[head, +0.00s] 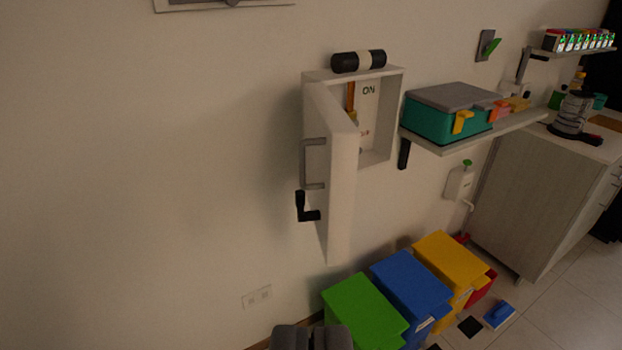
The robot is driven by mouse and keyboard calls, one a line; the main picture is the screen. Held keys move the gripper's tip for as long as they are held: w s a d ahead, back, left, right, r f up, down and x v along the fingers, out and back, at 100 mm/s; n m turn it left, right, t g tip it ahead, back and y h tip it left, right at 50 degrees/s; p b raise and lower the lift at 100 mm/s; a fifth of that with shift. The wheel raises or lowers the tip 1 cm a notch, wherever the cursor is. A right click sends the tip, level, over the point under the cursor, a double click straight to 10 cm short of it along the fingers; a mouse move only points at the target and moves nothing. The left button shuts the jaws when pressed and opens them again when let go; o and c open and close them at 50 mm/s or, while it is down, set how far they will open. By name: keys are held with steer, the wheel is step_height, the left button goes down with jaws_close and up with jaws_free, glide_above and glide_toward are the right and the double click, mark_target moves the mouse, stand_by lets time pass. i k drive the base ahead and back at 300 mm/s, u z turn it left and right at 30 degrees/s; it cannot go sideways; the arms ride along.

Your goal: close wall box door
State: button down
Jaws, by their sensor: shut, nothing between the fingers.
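A white wall box (383,118) is mounted on the wall, with an orange lever and an "ON" label inside. Its white door (342,185) stands open, swung out from the box's left side towards me. The door has a grey bar handle (315,163) and a black crank-shaped handle (306,208) on its outer face. My gripper (312,336) is at the bottom edge of the view, shut and empty, below and apart from the door. Its lower part is cut off by the frame.
A black cylinder (358,61) lies on top of the box. A shelf (470,132) with a teal toolbox (442,122) is to the right. Green (362,308), blue (411,283) and yellow (449,262) bins stand below. The wall left of the box is clear.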

mark_target(328, 150)
steer(key=u, duration=0.5)
steer(key=k, duration=1.3)
steer(key=u, duration=0.4)
steer(key=i, duration=0.8)
steer(key=z, duration=0.6)
steer(key=i, duration=1.4)
steer(key=z, duration=0.5)
